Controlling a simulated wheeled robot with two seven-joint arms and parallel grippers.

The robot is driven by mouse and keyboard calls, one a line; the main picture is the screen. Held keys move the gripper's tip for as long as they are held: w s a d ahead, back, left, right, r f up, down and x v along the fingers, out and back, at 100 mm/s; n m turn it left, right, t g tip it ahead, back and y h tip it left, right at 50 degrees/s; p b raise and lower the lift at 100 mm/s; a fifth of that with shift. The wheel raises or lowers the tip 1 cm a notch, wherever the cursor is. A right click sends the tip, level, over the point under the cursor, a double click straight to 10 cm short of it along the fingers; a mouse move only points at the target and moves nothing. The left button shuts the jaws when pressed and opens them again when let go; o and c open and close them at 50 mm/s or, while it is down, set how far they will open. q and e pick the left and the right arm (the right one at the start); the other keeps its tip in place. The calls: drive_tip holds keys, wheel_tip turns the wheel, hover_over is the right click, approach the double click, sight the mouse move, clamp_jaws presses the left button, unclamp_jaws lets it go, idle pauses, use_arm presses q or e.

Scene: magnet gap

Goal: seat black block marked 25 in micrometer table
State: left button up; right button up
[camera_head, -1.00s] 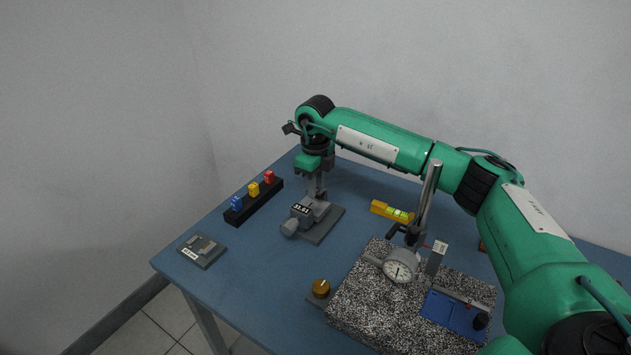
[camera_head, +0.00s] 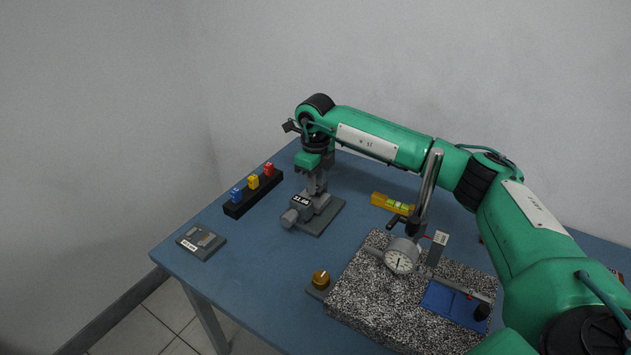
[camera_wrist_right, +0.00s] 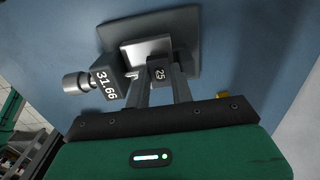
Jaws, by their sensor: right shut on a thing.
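My right gripper (camera_head: 317,186) is shut on the black block marked 25 (camera_wrist_right: 159,73), which sits between its fingertips in the right wrist view. The gripper points down over the micrometer table (camera_head: 322,221), a grey stage on a flat base plate. In the wrist view the block is in front of the table's pale metal part (camera_wrist_right: 143,47). Whether the block touches it I cannot tell. The table's readout (camera_wrist_right: 107,85) shows 31.66, with a round thimble (camera_wrist_right: 74,83) beside it. In the head view the fingers hide the block. My left gripper is not in view.
A black rack (camera_head: 254,196) with blue, yellow and red pieces stands left of the table. A small grey plate (camera_head: 201,242) lies at the front left. A granite slab (camera_head: 360,300) with a dial gauge (camera_head: 400,257) is at the right, and a yellow level (camera_head: 391,203) behind it.

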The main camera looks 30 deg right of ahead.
drive_tip(key=shift+s+f, duration=0.1)
drive_tip(key=shift+f, duration=0.15)
drive_tip(key=o, duration=0.8)
drive_tip(key=shift+c, duration=0.2)
drive_tip(key=shift+o, duration=1.2)
drive_tip(key=shift+s+a+r, duration=0.1)
drive_tip(key=shift+a, duration=0.05)
drive_tip(key=shift+d, duration=0.25)
drive_tip(key=c, duration=0.4)
drive_tip(key=shift+c, duration=0.2)
